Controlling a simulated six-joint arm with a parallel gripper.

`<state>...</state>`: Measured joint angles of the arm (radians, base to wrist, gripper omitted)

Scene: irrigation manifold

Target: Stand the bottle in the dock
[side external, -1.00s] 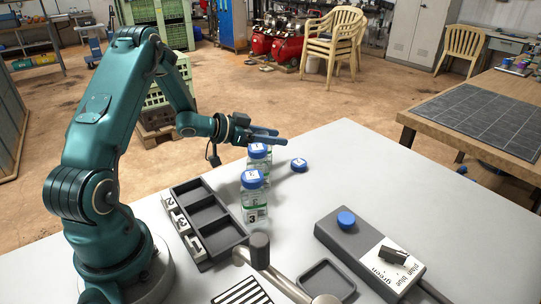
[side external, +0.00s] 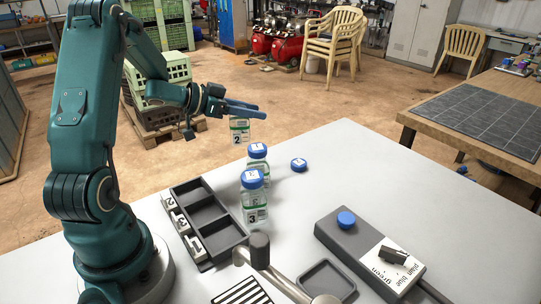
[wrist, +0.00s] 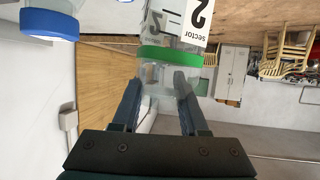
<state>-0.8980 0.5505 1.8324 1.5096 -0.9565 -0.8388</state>
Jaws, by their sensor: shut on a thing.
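My gripper (side external: 246,107) is shut on a clear bottle (side external: 240,133) with a label reading 2, held upright in the air above the table's far edge. In the wrist view the fingers (wrist: 160,98) clasp its clear end, beside a green band; the label on this bottle (wrist: 196,18) reads "sector 2". The grey dock (side external: 226,209) has three compartments in a row, all empty, with number tags along its left side. It lies on the table, nearer the camera than my gripper.
Two blue-capped bottles, the nearer (side external: 254,205) and the farther (side external: 258,160), stand right of the dock. A loose blue cap (side external: 299,165) lies beyond. A grey block with a blue button (side external: 346,219), a tray (side external: 327,282) and a pipe (side external: 285,283) are nearer the camera.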

